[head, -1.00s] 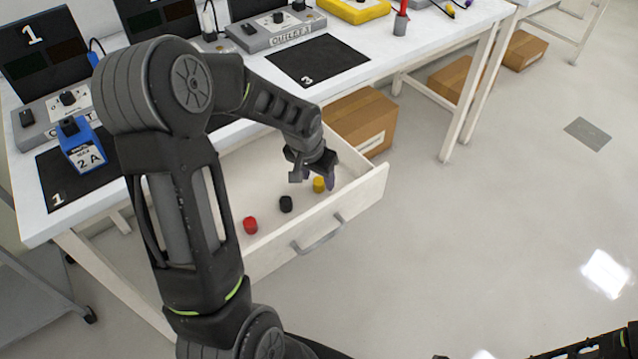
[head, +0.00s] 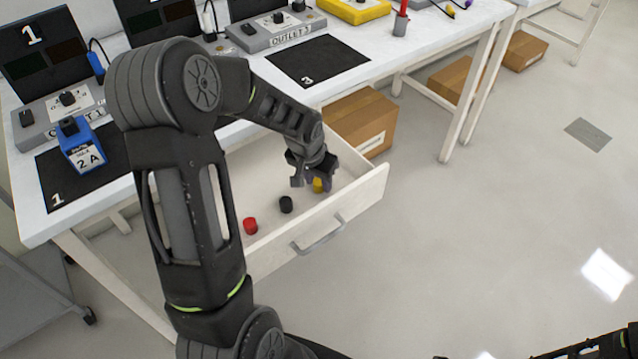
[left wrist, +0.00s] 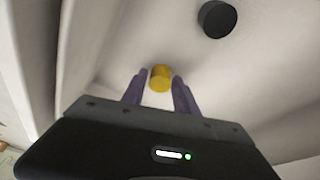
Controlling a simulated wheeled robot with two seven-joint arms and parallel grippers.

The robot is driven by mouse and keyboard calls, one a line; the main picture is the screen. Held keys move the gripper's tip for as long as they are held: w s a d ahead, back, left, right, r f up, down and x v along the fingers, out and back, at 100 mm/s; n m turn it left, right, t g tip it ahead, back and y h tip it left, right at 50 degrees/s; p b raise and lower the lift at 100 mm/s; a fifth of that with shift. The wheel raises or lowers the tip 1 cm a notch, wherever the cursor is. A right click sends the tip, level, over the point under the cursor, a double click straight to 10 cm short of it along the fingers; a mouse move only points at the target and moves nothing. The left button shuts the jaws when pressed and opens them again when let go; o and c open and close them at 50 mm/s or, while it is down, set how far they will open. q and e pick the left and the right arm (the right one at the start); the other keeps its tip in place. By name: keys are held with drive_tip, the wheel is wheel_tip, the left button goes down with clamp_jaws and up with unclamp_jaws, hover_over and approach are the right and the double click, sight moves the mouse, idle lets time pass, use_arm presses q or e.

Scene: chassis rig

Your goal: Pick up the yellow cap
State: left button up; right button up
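The yellow cap (head: 318,185) lies in the open white drawer (head: 350,206), near its right front corner. My left gripper (head: 314,184) is low in the drawer at the cap and partly covers it in the head view. In the left wrist view the left gripper (left wrist: 160,92) is open, with one finger on each side of the yellow cap (left wrist: 160,77). The cap sits at the fingertips with a small gap visible. My right gripper is not clearly in view; only part of my right arm shows at the lower right edge.
A black cap (head: 286,204) and a red cap (head: 250,226) lie in the drawer to the left of the yellow one. The drawer front with its handle (head: 318,236) and the drawer walls stand close around the gripper. A cardboard box (head: 362,120) is behind the drawer.

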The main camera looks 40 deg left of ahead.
sight(318, 182)
use_arm(q)
clamp_jaws()
idle(0.3)
wheel_tip(318, 182, up, 10)
drive_tip(key=shift+p, duration=0.45)
idle(0.5)
